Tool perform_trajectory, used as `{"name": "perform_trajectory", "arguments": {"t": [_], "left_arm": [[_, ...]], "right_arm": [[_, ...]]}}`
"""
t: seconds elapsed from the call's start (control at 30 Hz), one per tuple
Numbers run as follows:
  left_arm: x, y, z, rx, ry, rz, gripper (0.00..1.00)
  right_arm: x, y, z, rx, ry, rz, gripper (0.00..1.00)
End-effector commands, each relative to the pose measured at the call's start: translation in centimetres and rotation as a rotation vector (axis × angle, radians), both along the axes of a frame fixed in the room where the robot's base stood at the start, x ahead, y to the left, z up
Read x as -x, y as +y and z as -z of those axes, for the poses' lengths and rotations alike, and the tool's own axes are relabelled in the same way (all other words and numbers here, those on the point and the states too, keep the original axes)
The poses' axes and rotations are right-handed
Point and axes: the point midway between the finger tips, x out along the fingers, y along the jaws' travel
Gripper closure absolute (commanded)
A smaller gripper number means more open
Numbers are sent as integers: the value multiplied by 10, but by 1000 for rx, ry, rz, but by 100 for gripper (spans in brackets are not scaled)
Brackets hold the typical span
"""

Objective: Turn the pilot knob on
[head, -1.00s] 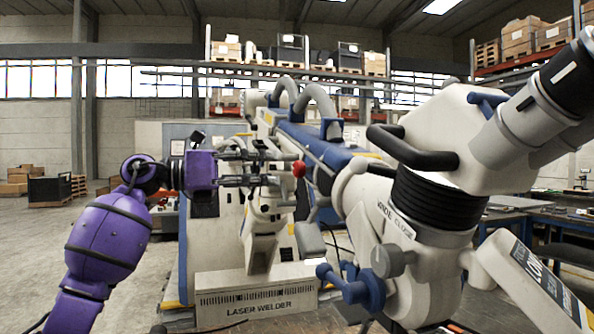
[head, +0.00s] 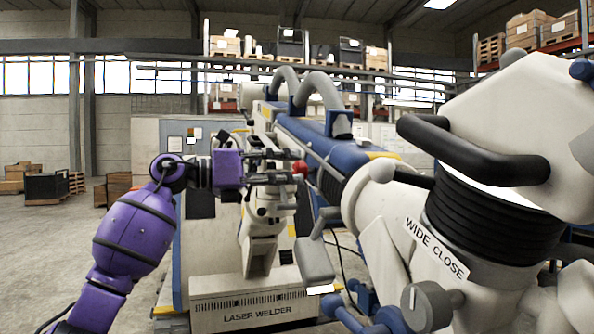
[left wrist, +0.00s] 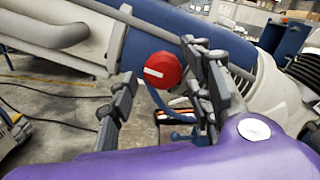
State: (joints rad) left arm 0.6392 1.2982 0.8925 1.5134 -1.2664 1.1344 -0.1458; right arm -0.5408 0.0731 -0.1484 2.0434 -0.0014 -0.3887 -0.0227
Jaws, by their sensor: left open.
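A round red knob with a white mark, which I take as the pilot knob (head: 300,168), sits on the blue and white microscope arm (head: 317,140) of the laser welder. In the left wrist view the red knob (left wrist: 163,71) shows face on, its white mark nearly level in the picture. My left gripper (head: 284,166) reaches in from the left with its fingers pointing at the knob. It is open, with one finger on each side of the knob in the wrist view. I cannot tell whether the fingers touch it. My right gripper is not in view.
The large microscope head (head: 490,190), with its black handle (head: 470,150) and "WIDE CLOSE" label, fills the right side. The laser welder base (head: 245,300) stands below. A grey hose (head: 325,95) arches over the arm. Open floor lies at the left.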

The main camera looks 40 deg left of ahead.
Motion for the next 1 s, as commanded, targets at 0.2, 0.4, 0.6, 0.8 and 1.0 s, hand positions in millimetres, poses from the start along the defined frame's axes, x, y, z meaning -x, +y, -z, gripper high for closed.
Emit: {"name": "perform_trajectory", "arguments": {"t": [0.2,0.4,0.6,0.8,1.0], "left_arm": [[-21,-11,-2,1,-3,0,54],[-26,-13,0,0,-1,0,54],[-25,-13,0,1,0,-1,63],[-25,-12,0,1,0,-2,89],[-25,-12,-1,32,18,-4,95]], "right_arm": [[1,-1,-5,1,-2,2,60],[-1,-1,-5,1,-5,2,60],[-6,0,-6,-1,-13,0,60],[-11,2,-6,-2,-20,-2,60],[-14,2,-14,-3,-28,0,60]]}}
